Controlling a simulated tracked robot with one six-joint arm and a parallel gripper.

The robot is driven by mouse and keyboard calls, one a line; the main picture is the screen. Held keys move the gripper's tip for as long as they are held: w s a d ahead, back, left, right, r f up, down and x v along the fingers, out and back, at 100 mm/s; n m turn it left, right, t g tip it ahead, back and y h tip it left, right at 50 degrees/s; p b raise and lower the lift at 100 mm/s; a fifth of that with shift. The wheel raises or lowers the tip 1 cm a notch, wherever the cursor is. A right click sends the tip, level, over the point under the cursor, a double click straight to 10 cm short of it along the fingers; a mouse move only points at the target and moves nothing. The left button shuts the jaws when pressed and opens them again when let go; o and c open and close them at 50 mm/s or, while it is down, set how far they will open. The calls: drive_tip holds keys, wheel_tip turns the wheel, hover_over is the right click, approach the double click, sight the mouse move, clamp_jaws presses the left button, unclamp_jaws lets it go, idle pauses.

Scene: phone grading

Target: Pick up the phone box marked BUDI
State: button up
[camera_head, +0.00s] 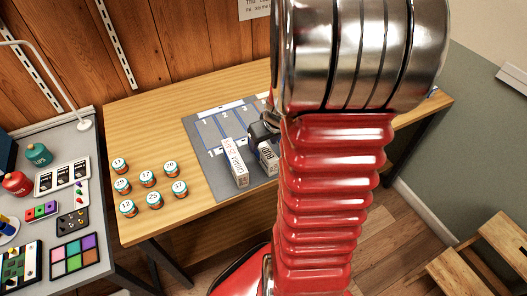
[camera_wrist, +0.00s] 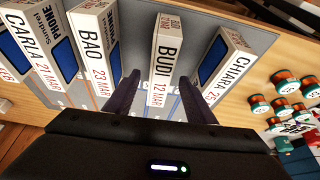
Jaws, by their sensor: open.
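The white phone box marked BUDI (camera_wrist: 168,52), dated 12 MAR, stands among other boxes in the wrist view. In the head view the BUDI box (camera_head: 268,158) is partly hidden by my arm. My gripper (camera_wrist: 160,78) is open, with one dark finger on each side of the lower part of the BUDI label. I cannot tell whether the fingers touch the box. In the head view my gripper (camera_head: 262,132) is a dark shape just behind the box, largely hidden by my arm.
The CHIARA box (camera_wrist: 222,62) stands close right of BUDI; BAO (camera_wrist: 93,45) and CARLA (camera_wrist: 38,45) stand to its left. A grey numbered mat (camera_head: 200,122) lies under the boxes. Several numbered jars (camera_head: 147,178) stand left on the wooden table (camera_head: 165,98).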

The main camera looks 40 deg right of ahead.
sight(262, 145)
drive_tip(key=shift+x, duration=1.55)
drive_tip(key=shift+w, duration=0.1)
clamp_jaws()
